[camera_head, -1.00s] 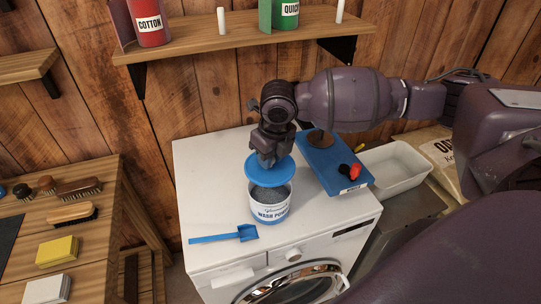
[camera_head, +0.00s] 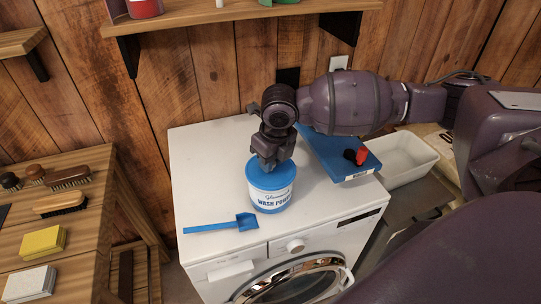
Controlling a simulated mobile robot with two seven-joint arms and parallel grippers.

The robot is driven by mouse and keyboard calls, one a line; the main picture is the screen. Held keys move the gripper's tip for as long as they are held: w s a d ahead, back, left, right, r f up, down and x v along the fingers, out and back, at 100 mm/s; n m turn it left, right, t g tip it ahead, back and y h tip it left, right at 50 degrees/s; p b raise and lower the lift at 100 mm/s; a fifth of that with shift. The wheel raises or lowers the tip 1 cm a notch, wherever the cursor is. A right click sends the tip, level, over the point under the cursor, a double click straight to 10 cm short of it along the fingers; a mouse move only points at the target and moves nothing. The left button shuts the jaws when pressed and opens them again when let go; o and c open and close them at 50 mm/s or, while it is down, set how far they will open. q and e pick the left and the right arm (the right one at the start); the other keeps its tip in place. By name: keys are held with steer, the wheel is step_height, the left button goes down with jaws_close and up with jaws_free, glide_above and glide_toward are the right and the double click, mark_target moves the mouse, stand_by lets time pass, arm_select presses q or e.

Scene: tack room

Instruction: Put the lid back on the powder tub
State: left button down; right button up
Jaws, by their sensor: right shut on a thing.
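The powder tub (camera_head: 271,200) stands upright on top of the white washing machine, its label reading "WASH POW...". The blue lid (camera_head: 262,178) now sits over the tub's mouth and covers it; it looks level, and I see no gap at the front. My right gripper (camera_head: 270,165) comes down from above and is shut on the lid's top. The fingertips partly hide the back of the lid. My left gripper is not in view.
A blue scoop (camera_head: 236,224) lies on the washing machine (camera_head: 210,165) in front left of the tub. A blue book-like box (camera_head: 345,160) with red and black items lies right, beside a white tray (camera_head: 405,160). Brushes (camera_head: 62,203) lie on the left bench.

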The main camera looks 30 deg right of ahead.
steer(key=shift+f, duration=0.15)
steer(key=shift+p, duration=0.4)
stand_by(0.4)
stand_by(0.4)
steer(key=shift+p, duration=0.45)
stand_by(0.4)
steer(key=shift+f, duration=0.4)
steer(key=o, duration=1)
